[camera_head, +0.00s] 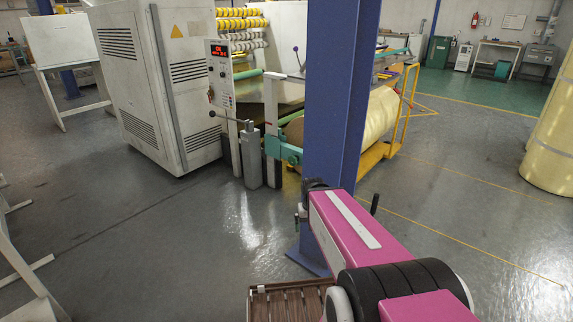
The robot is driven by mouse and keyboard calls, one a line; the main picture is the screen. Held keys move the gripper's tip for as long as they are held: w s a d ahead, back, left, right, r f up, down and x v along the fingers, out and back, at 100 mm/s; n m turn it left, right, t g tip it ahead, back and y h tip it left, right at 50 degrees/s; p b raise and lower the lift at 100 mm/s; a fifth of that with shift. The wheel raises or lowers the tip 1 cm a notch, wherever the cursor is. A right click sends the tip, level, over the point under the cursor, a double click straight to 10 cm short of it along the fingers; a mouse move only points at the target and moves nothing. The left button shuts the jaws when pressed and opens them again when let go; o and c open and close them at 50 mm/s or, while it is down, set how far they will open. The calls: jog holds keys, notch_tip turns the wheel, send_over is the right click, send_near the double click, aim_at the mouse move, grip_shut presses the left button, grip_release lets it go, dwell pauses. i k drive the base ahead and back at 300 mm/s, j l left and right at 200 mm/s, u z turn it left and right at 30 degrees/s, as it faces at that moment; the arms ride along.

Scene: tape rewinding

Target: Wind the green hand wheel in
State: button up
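A teal-green part (284,150) is mounted on the machine's near side, just left of the blue column and by the end of the large yellow roll (381,115). I cannot tell whether it is the green hand wheel; no clear wheel rim shows. My pink arm reaches from the lower right toward the column's foot. Its far end is dark, and no gripper fingers can be made out there. The arm end looks nearer to me than the teal part and apart from it.
The blue column (340,90) stands between me and part of the machine. A white cabinet (160,80) and a control post with a red display (220,50) stand left. A grey post (251,155) with a lever stands beside the teal part. Grey floor (150,240) is open at left.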

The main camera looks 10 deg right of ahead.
aim_at(292, 160)
jog(key=i+j+u, duration=0.2)
jog(key=i+j, duration=0.3)
jog(key=i+j+u, duration=0.15)
jog(key=i+j, duration=0.25)
jog(key=i, duration=0.2)
jog(key=i+j+u, duration=0.2)
jog(key=i+j, duration=0.15)
jog(key=i, duration=0.2)
